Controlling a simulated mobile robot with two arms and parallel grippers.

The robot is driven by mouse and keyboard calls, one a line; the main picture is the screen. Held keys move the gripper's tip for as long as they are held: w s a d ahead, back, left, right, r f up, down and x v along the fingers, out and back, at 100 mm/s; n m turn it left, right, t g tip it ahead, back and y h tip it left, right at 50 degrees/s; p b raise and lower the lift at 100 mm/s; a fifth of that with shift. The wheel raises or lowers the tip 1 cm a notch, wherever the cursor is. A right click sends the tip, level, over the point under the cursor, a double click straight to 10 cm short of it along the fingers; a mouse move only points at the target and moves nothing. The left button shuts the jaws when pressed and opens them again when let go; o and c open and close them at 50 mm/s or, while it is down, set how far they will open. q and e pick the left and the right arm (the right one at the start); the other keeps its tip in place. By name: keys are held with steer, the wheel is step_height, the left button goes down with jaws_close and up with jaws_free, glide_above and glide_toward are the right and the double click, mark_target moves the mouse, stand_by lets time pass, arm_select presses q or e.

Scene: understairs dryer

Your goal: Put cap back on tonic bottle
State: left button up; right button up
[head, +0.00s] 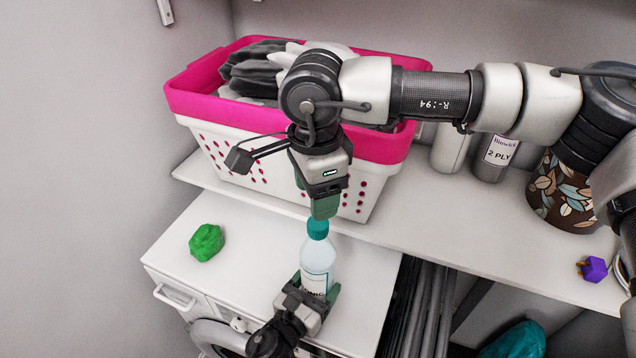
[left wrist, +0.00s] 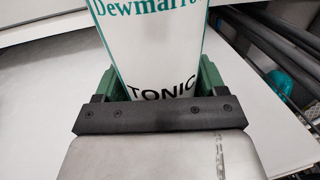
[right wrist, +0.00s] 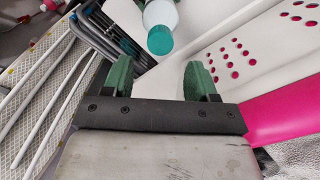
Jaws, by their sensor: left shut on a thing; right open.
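The tonic bottle (head: 317,262) is pale with a clear upper part and stands upright; its label reads TONIC in the left wrist view (left wrist: 150,45). A teal cap (head: 318,228) sits on top of its neck; I cannot tell how tightly. The cap also shows in the right wrist view (right wrist: 160,40). My left gripper (head: 312,291) is shut around the lower part of the bottle. My right gripper (head: 324,208) is open and empty just above the cap. In the right wrist view its fingers (right wrist: 160,80) are spread and the cap lies beyond them.
A pink and white laundry basket (head: 200,100) with dark and light cloth stands behind on the shelf (head: 450,235). A green crumpled lump (head: 206,242) lies on the white dryer top (head: 250,265). Canisters (head: 495,155), a leaf-patterned pot (head: 560,190) and a purple block (head: 593,269) are at right.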

steer(key=n, duration=0.4)
steer(key=shift+w+d+r+n, duration=0.1)
steer(key=shift+d+r+n, duration=0.05)
steer(key=shift+r+n, duration=0.2)
steer(key=shift+f, duration=3.95)
steer(key=shift+c, duration=0.3)
steer(key=c, duration=0.9)
steer(key=o, duration=1.1)
step_height(320, 180, up, 12)
